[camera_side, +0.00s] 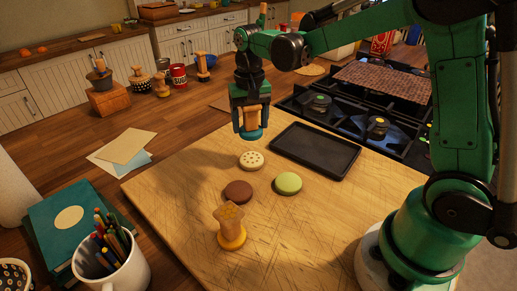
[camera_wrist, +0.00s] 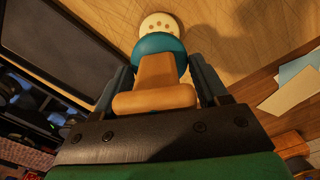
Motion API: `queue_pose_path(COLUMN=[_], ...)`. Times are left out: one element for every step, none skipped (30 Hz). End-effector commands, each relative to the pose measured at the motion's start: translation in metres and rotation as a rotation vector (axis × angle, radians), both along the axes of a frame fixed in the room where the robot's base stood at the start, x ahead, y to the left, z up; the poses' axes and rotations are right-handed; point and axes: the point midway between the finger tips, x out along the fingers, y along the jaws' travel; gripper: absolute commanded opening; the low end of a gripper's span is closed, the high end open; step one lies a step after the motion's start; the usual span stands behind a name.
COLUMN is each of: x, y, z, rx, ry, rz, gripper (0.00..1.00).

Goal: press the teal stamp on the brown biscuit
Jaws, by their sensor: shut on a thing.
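My gripper (camera_side: 251,118) is shut on the wooden handle of the teal stamp (camera_side: 251,133) and holds it above the far part of the wooden board. In the wrist view the teal stamp (camera_wrist: 159,47) sits between the fingers, its base towards the cream biscuit. The brown biscuit (camera_side: 238,191) lies flat on the board, nearer the side camera than my gripper. It does not show in the wrist view. A cream biscuit with dark dots (camera_side: 251,160) and a green biscuit (camera_side: 288,183) lie near it.
A yellow stamp with a wooden handle (camera_side: 231,230) stands on the board, close in front of the brown biscuit. A black tray (camera_side: 313,150) lies right of my gripper. A white mug of pencils (camera_side: 112,270) stands at the lower left. The board's right front is clear.

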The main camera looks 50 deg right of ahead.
Motion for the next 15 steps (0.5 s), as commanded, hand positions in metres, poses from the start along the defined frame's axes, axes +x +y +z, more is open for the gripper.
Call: queue_pose_path(x=[-0.001,-0.002,-0.005,-0.008,-0.012,-0.017,-0.021,-0.026,-0.031,-0.035,-0.038,-0.042,-0.044,-0.045,-0.046], y=[0.003,0.007,0.015,0.023,0.031,0.042,0.05,0.058,0.067,0.073,0.077,0.083,0.085,0.087,0.088], z=[0.0,-0.001,-0.001,-0.002,-0.002,-0.004,-0.004,-0.005,-0.006,-0.007,-0.007,-0.008,-0.009,-0.009,-0.009], rx=[0.0,0.0,0.0,0.0,0.0,0.0,0.0,0.0,0.0,0.0,0.0,0.0,0.0,0.0,0.0], ry=[0.0,0.0,0.0,0.0,0.0,0.0,0.0,0.0,0.0,0.0,0.0,0.0,0.0,0.0,0.0], rz=[0.002,0.004,0.006,0.008,0.009,0.01,0.01,0.01,0.009,0.009,0.007,0.006,0.004,0.004,0.002], gripper=[0.03,0.03,0.03,0.03,0.03,0.03,0.03,0.03,0.03,0.03,0.03,0.03,0.03,0.03,0.03])
